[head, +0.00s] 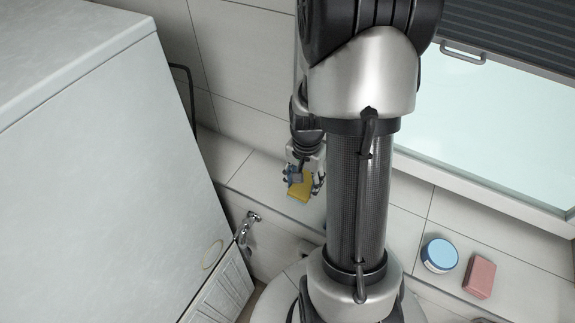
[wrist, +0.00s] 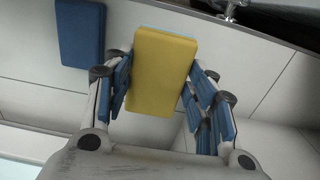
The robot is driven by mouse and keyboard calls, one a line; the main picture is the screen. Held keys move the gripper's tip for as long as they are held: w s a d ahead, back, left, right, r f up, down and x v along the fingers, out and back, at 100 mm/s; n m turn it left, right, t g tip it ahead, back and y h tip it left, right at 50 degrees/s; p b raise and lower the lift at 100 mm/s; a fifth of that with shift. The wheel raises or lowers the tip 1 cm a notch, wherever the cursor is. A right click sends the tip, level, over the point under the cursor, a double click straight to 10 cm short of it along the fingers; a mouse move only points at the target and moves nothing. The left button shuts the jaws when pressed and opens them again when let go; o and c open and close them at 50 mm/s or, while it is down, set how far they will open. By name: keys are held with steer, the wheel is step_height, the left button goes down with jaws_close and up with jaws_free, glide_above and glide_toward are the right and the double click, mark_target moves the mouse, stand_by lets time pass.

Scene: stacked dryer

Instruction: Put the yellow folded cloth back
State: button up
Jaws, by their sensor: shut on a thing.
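The yellow folded cloth (wrist: 164,68) is a flat rectangular pad between the fingers of my gripper (wrist: 160,78) in the wrist view. The blue finger pads close on its two long sides. In the head view the yellow cloth (head: 300,190) shows at the end of my gripper (head: 302,184), over the tiled ledge behind my arm. I cannot tell whether it touches the ledge. A blue folded cloth (wrist: 80,33) lies on the tiles to its left in the wrist view, apart from it.
A tap (head: 247,226) sticks out below the ledge, beside a large pale appliance (head: 110,170) at left. A round blue-lidded tin (head: 439,255) and a pink block (head: 480,277) stand on the ledge (head: 405,225) at right. A window (head: 490,125) is behind.

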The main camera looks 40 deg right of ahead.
steer(key=shift+s+f, duration=0.1)
steer(key=shift+s, duration=0.6)
steer(key=shift+s+f+b, duration=0.2)
steer(key=shift+f+b, duration=0.1)
steer(key=shift+b, duration=0.15)
steer(key=shift+w+f+b, duration=0.2)
steer(key=shift+f+b, duration=0.8)
steer(key=shift+f, duration=0.45)
steer(key=shift+w+f+b, duration=0.15)
steer(key=shift+f+b, duration=0.8)
steer(key=shift+f, duration=0.45)
steer(key=shift+f+b, duration=0.45)
steer(key=shift+f, duration=0.1)
steer(key=o, duration=1)
steer(key=shift+r, duration=0.1)
step_height(320, 180, up, 12)
steer(key=shift+s+f, duration=0.1)
